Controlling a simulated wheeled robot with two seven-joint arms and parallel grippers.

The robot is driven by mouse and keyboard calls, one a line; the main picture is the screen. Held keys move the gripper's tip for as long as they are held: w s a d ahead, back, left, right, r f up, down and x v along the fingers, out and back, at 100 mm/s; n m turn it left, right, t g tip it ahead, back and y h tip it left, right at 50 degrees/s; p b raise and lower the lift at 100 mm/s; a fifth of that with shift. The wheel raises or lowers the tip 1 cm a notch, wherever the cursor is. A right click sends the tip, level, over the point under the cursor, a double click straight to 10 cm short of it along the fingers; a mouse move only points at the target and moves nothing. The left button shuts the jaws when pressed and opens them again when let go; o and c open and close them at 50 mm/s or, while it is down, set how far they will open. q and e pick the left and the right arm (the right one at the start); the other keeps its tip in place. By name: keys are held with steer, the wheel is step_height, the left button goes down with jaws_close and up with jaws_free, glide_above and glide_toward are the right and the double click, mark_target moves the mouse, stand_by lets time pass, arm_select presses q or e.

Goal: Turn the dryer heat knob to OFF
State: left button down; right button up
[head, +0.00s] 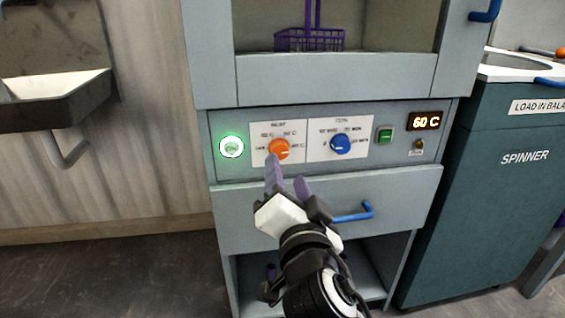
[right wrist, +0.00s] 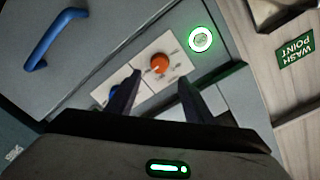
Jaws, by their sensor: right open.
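The orange heat knob (head: 279,149) sits on a white label plate at the left of the dryer's grey control panel (head: 369,167). A pale mark on it seems to point right; the small print is hard to read. The red display (head: 424,121) reads 60 C. My right gripper (head: 285,172) is open and empty, just in front of and below the knob, apart from it. In the right wrist view the orange knob (right wrist: 160,63) shows beyond and between the two dark fingers (right wrist: 158,88). My left gripper is not in view.
A lit green round button (head: 231,147) is left of the knob. A blue knob (head: 340,145) and a green switch (head: 384,135) are right of it. A blue drawer handle (head: 354,213) sticks out below. The spinner (head: 500,160) stands at right, a sink (head: 50,100) at left.

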mark_target(281, 152)
steer(key=b+x, duration=0.1)
steer(key=x, duration=0.5)
steer(key=shift+f, duration=0.1)
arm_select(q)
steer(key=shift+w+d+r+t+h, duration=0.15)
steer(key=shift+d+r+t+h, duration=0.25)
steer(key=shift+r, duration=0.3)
arm_select(e)
steer(key=shift+x, duration=0.9)
steer(key=shift+c, duration=0.5)
steer(key=c, duration=1)
steer(key=shift+o, duration=0.2)
